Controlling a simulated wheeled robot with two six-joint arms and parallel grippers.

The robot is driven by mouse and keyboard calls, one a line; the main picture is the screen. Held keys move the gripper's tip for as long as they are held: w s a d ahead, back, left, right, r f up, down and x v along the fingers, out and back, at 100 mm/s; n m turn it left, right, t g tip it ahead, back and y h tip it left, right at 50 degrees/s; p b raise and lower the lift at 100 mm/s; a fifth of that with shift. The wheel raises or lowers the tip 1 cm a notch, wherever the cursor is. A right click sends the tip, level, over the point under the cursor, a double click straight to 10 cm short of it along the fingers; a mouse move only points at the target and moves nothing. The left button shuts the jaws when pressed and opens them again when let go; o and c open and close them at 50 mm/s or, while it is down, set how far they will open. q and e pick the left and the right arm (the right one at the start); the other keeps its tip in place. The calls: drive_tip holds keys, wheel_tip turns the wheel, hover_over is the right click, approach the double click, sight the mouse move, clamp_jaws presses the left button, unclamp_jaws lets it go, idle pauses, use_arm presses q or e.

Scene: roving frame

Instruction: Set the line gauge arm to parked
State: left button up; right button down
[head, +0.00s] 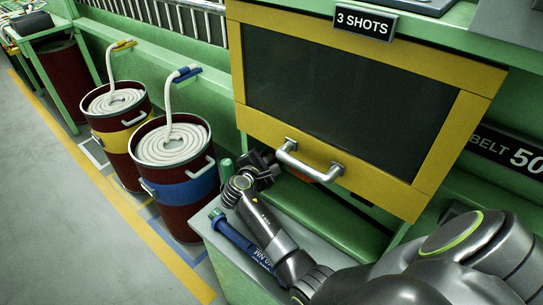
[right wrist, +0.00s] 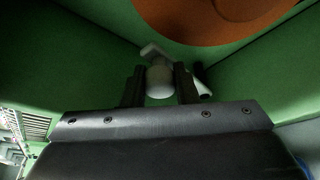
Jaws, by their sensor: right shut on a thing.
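My right gripper (head: 264,168) is beside the left end of the silver handle on the yellow-framed panel, near its lower edge. In the right wrist view its two dark fingers (right wrist: 160,88) are shut on a pale rounded piece (right wrist: 160,75), with more pale parts beside it. This may be the line gauge arm, but no label shows and its setting cannot be read. An orange-red disc (right wrist: 205,15) lies just beyond it; green surfaces surround it. In the head view the gripper hides the held piece. My left gripper is not in view.
The yellow-framed dark panel (head: 442,145) with its silver handle (head: 310,170) hangs close to my right arm. A blue tool (head: 238,240) lies on the grey top below. Drums of coiled pale hose, one yellow-banded (head: 117,143) and one blue-banded (head: 185,192), stand left. Floor at far left is clear.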

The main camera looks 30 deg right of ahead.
drive_tip(key=shift+w+r+n, duration=0.15)
drive_tip(key=shift+w+n, duration=0.15)
drive_tip(key=shift+w, duration=0.2)
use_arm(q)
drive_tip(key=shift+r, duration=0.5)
use_arm(e)
drive_tip(key=c, duration=1.4)
unclamp_jaws()
drive_tip(key=shift+o, duration=1.3)
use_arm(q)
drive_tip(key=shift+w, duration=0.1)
